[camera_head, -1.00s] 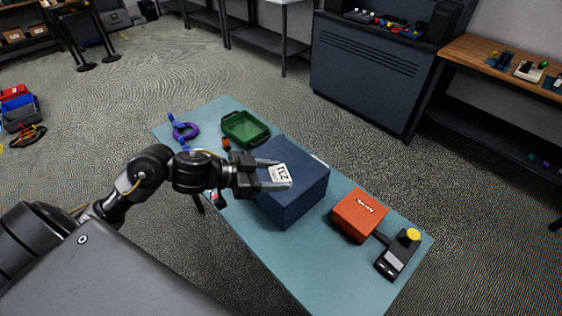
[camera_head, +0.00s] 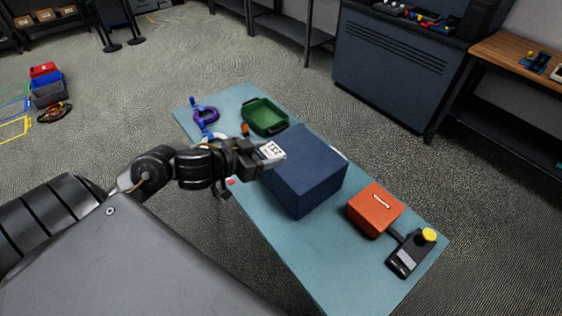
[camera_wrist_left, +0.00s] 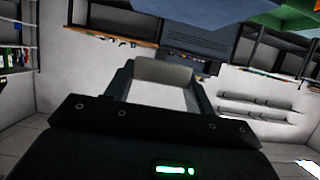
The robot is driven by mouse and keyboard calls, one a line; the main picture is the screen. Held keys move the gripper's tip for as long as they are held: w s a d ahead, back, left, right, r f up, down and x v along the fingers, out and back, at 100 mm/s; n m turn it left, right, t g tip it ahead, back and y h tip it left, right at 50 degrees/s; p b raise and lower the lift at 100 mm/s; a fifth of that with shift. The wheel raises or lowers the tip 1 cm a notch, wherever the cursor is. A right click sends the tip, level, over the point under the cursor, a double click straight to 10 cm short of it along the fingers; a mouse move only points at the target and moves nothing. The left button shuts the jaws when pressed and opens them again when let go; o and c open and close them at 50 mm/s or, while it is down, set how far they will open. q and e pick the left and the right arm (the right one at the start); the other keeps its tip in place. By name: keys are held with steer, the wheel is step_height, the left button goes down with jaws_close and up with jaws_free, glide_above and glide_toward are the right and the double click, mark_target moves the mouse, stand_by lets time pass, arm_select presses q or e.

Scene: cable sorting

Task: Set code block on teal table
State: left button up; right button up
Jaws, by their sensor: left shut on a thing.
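The code block (camera_head: 271,150) is a small white block with dark printed marks. My left gripper (camera_head: 262,152) is shut on it and holds it beside the upper left edge of a big blue box, above the teal table (camera_head: 265,218). In the left wrist view the pale block (camera_wrist_left: 160,88) sits between the two fingers of the gripper (camera_wrist_left: 160,82); its printed face is not readable there. My right gripper is not in view.
The blue box (camera_head: 312,178) stands mid-table. A green tray (camera_head: 265,117) and purple cable (camera_head: 206,115) lie at the far end. An orange box (camera_head: 375,209) and a black device with a yellow button (camera_head: 428,236) are at the near right. Table surface left of the blue box's front is clear.

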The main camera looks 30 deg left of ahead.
arm_select(q)
steer(key=w+a+f, duration=0.1)
steer(key=w+f, duration=0.1)
steer(key=w, duration=0.1)
steer(key=w+a+f, duration=0.1)
steer(key=w+f, duration=0.2)
steer(key=w+a+f, duration=0.1)
steer(key=w+f, duration=0.1)
steer(key=w, duration=0.1)
steer(key=shift+a+f+b, duration=0.3)
steer(key=shift+a, duration=0.1)
steer(key=shift+w+a+f, duration=0.1)
steer(key=shift+w+f, duration=0.1)
steer(key=shift+f, duration=1.6)
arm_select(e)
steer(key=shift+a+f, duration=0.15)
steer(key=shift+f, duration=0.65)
arm_select(q)
steer(key=shift+f, duration=0.15)
steer(key=o, duration=1)
